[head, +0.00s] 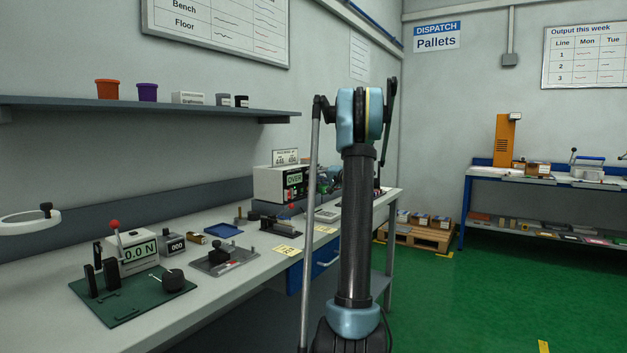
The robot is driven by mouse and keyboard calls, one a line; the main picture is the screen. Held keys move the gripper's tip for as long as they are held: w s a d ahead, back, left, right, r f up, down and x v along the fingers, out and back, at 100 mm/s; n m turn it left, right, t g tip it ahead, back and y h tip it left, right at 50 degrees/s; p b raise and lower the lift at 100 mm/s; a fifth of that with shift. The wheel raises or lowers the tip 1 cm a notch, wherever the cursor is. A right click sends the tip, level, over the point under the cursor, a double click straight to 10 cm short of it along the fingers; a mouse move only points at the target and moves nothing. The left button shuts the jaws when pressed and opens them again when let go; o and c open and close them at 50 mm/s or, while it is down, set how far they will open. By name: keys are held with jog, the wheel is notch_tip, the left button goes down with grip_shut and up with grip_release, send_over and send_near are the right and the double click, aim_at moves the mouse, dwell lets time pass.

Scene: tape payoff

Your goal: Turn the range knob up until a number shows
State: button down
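The white bench meter (272,184) stands toward the far end of the long bench. Its green display (295,180) reads "OVER", with no number. Small red and green details show on its front below the display. The range knob cannot be made out at this size. My arm (356,225) rises in the middle of the view and hides part of the bench end. Small blue and dark parts, which seem to be my wrist, show just right of the meter. My gripper's fingers cannot be made out there, nor whether they touch the meter.
The bench (225,282) holds a force gauge reading 0.0 N (138,253) on a green plate, a small counter (172,244), a blue tray (223,230) and fixtures. A shelf (150,104) hangs above. Green floor (480,300) is open at right.

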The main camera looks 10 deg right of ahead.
jog(key=shift+d+m+g, duration=0.1)
jog(key=shift+m+g, duration=0.2)
jog(key=shift+m, duration=1.4)
jog(key=shift+d+m+g, duration=0.1)
jog(key=shift+m+g, duration=0.2)
jog(key=shift+m, duration=1.4)
jog(key=c, duration=1.3)
grip_release()
jog(key=shift+w, duration=0.1)
jog(key=v, duration=1.2)
jog(key=shift+f, duration=0.15)
